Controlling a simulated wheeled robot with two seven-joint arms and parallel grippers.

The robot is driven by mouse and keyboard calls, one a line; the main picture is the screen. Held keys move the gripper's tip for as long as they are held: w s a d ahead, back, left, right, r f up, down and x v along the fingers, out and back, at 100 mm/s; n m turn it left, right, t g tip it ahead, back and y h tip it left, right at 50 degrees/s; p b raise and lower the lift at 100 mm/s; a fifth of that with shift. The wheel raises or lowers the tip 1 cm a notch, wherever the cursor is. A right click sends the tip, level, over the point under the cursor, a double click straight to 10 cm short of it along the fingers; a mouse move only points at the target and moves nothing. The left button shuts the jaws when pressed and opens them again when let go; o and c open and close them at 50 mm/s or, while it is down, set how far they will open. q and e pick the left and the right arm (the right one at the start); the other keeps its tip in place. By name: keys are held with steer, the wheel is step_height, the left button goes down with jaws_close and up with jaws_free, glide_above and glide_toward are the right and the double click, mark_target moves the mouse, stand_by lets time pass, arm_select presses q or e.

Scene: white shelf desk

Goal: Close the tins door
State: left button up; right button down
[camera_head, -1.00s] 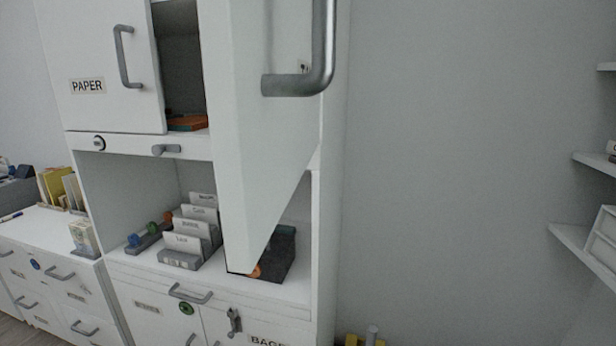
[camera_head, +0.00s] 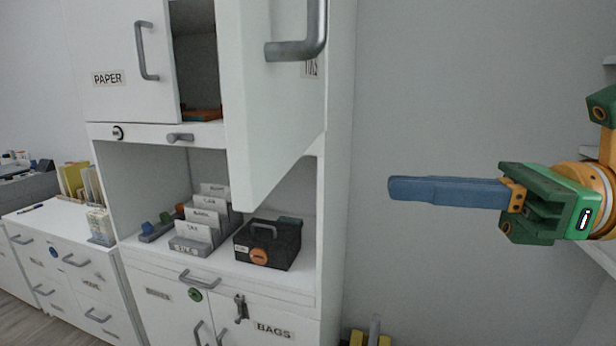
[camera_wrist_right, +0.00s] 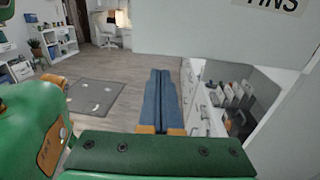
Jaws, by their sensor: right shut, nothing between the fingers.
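The tins door (camera_head: 270,120) is a white upper cabinet door that stands open, swung out toward me. Its grey bar handle (camera_head: 305,40) is at the top of the head view, with part of a label beside it. In the right wrist view the door (camera_wrist_right: 190,35) crosses the top, with its "TINS" label (camera_wrist_right: 272,4) at the upper right. My right gripper (camera_head: 392,188), with blue fingers, is shut and empty, to the right of the door and apart from it in the head view. Its fingers (camera_wrist_right: 160,75) point away in the wrist view. My left gripper is not in view.
The closed paper door (camera_head: 115,55) is left of the opening. Below, a shelf holds a black box (camera_head: 268,245) and a file rack (camera_head: 205,225). A low drawer unit (camera_head: 65,255) stands at the left. The wall between cabinet and right-hand shelves is bare.

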mark_target(274, 179)
steer(key=p+x, duration=0.1)
steer(key=x, duration=0.4)
steer(key=p+x, duration=0.2)
steer(key=x, duration=0.2)
steer(key=shift+s+a+r, duration=0.1)
steer(key=shift+a+r, duration=0.15)
steer(key=shift+a, duration=0.2)
steer(key=shift+a+f, duration=0.15)
steer(key=shift+a, duration=0.2)
